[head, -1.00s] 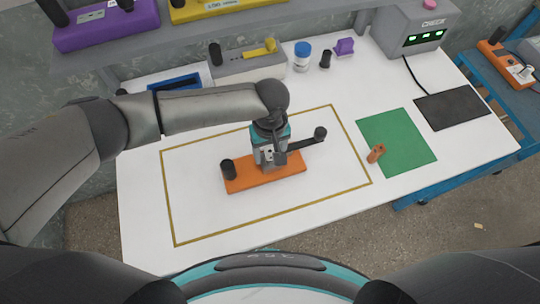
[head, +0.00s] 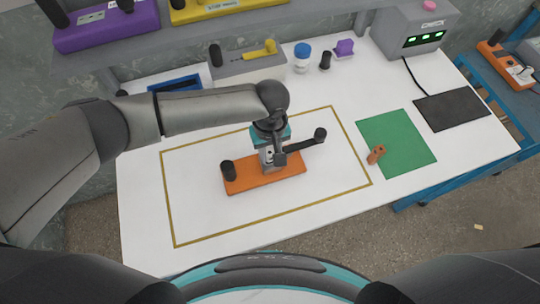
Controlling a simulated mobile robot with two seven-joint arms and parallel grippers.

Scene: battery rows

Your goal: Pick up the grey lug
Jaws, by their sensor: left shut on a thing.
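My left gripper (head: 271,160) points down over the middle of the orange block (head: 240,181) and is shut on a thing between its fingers. That thing looks like the grey lug, but the fingers hide most of it and its outline is unclear. I cannot tell whether it touches the block. A black post (head: 228,171) stands at the block's left end. A dark bar (head: 302,145) with a round knob (head: 320,134) reaches out to the right from beside the gripper. My right gripper is not in view.
A small orange lug (head: 377,154) stands on the green mat (head: 398,132). A grey block with a yellow bar (head: 259,51), a white jar (head: 302,58) and a purple piece (head: 344,47) stand at the back. A checker box (head: 422,30) and black pad (head: 452,110) are right.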

